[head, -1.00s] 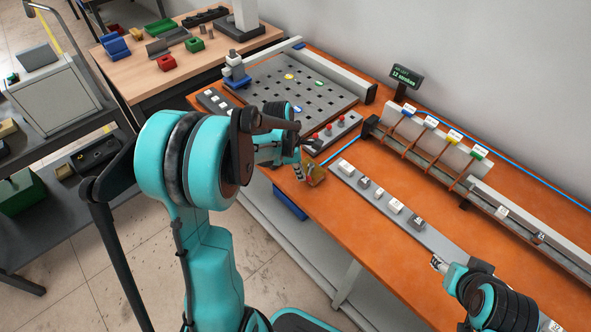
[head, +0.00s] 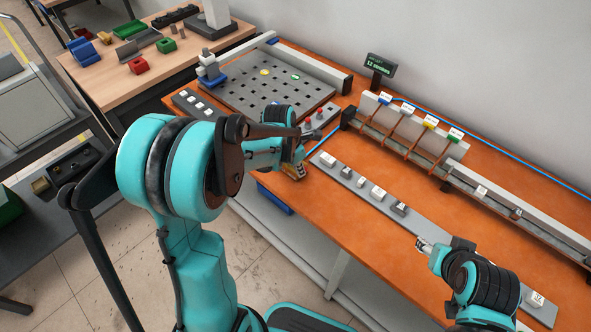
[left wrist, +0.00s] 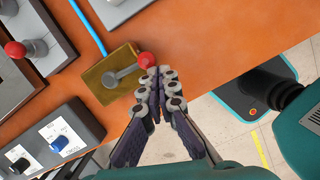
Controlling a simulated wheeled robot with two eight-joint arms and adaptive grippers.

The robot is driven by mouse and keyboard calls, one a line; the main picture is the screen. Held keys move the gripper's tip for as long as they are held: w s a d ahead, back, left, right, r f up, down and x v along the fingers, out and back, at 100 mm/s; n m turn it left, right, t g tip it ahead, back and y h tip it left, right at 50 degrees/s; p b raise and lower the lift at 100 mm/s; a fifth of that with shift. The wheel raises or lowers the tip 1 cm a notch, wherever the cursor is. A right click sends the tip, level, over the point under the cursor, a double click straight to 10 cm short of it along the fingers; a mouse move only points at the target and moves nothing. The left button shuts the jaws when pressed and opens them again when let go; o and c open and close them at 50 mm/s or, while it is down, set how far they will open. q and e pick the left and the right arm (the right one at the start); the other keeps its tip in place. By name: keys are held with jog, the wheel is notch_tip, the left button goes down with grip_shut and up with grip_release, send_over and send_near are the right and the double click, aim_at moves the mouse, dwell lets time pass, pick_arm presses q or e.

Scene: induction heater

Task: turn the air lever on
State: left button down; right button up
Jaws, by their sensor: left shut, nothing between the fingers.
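The air lever (left wrist: 122,73) is a grey arm with a red ball knob (left wrist: 146,60) on a brass-coloured block (left wrist: 97,84), near the bench's front edge. The arm points right in the left wrist view, towards my fingers. My left gripper (left wrist: 161,78) is shut and empty, its fingertips right beside the knob; I cannot tell whether they touch. In the head view the block (head: 294,171) is partly covered by my left gripper (head: 299,158). My right gripper (head: 424,244) is low over the bench at right; its fingers are too small to read.
A panel with red buttons (left wrist: 33,47) lies left of the block in the left wrist view. A blue hose (left wrist: 88,28) runs up from the block. A knob panel (left wrist: 50,140) sits at the bench front. A strip of blocks (head: 352,184) lies to the right.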

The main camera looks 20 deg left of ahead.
pick_arm(q)
jog(key=shift+w+d, duration=0.2)
dwell(0.3)
dwell(0.3)
